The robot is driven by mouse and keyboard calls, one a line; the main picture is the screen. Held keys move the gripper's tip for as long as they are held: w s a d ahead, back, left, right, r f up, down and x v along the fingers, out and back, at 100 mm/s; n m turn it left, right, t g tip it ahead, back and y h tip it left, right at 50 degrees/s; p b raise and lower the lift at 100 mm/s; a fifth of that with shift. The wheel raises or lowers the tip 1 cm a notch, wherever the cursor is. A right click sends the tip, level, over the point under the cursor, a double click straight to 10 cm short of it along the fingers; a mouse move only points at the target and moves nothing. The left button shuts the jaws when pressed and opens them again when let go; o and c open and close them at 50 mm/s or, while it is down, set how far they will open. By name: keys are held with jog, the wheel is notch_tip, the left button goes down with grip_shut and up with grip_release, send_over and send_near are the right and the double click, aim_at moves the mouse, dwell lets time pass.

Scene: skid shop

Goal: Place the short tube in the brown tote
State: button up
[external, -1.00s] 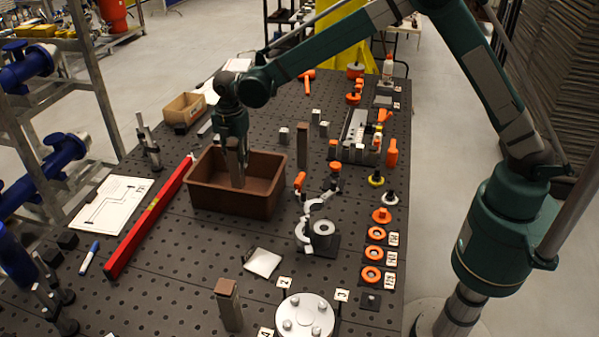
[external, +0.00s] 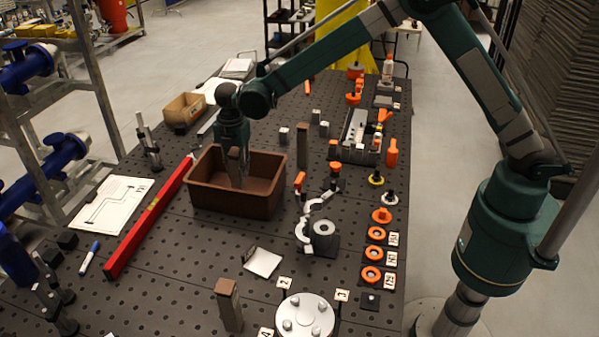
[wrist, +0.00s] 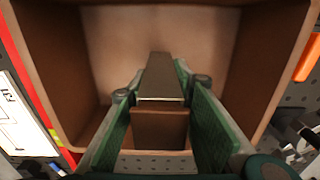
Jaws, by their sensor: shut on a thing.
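The brown tote (external: 250,204) stands open-topped on the dark perforated table, left of its middle. My gripper (external: 236,160) points down over and into the tote's opening. It is shut on the short tube (wrist: 160,80), a rectangular tube with a grey-brown side and a brown end. The tube also shows in the external view (external: 237,176), within the tote's outline; I cannot tell whether it touches the floor. In the wrist view, the fingers of my gripper (wrist: 162,92) press on both sides of the tube, with the tote's walls around them.
A long red level (external: 148,218) lies left of the tote. A taller brown tube (external: 303,146) stands to the tote's right and another (external: 228,308) stands at the front. A cardboard box (external: 184,109) sits behind left. A clamp (external: 308,222) is right of the tote.

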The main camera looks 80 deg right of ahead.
jog(key=shift+f, duration=0.15)
jog(key=o, duration=1.1)
notch_tip(320, 180, up, 12)
jog(key=shift+r, duration=0.2)
dwell(0.4)
